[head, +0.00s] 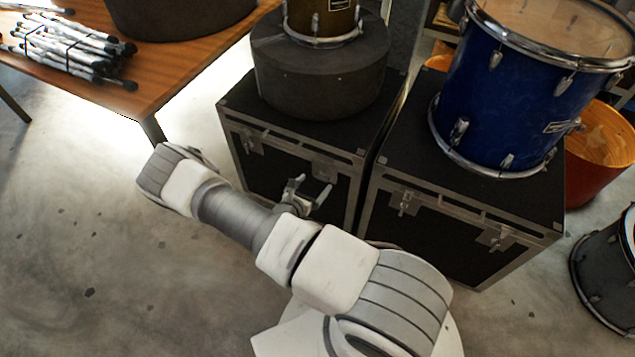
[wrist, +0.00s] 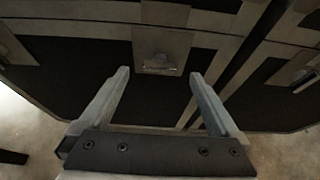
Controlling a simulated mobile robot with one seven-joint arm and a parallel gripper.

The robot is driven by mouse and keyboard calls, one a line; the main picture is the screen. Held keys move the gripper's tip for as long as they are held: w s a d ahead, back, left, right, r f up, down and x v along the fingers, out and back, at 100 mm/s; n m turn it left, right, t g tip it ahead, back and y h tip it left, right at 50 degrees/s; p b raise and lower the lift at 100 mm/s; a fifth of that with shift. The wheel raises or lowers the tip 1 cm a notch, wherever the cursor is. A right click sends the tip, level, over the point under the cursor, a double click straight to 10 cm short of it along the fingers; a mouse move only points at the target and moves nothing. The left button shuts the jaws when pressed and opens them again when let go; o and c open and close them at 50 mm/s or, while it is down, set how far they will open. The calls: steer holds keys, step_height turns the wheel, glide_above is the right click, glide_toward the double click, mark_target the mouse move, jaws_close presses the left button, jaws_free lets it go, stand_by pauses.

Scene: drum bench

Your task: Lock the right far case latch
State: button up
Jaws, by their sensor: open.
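The left black case (head: 275,172) has two metal latches on its front edge, a left latch (head: 250,141) and a right latch (head: 322,166). The right latch also shows in the wrist view (wrist: 162,58), straight ahead between the fingertips. My gripper (head: 311,188) is open and empty, in front of this case just below its right latch; in the wrist view (wrist: 159,76) its fingers point at the case front. No contact with the latch is visible. Whether the latch is locked I cannot tell.
The right black case (head: 430,235) stands beside it, with its own two latches (head: 405,202) (head: 495,238), and a blue drum (head: 510,95) on top. A dark round case (head: 320,75) rests on the left case. A wooden table (head: 165,75) stands left. Floor at left is clear.

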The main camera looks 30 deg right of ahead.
mark_target(321, 177)
steer(key=shift+x, duration=1.65)
steer(key=c, duration=1.4)
steer(key=shift+o, duration=0.2)
steer(key=shift+b, duration=0.3)
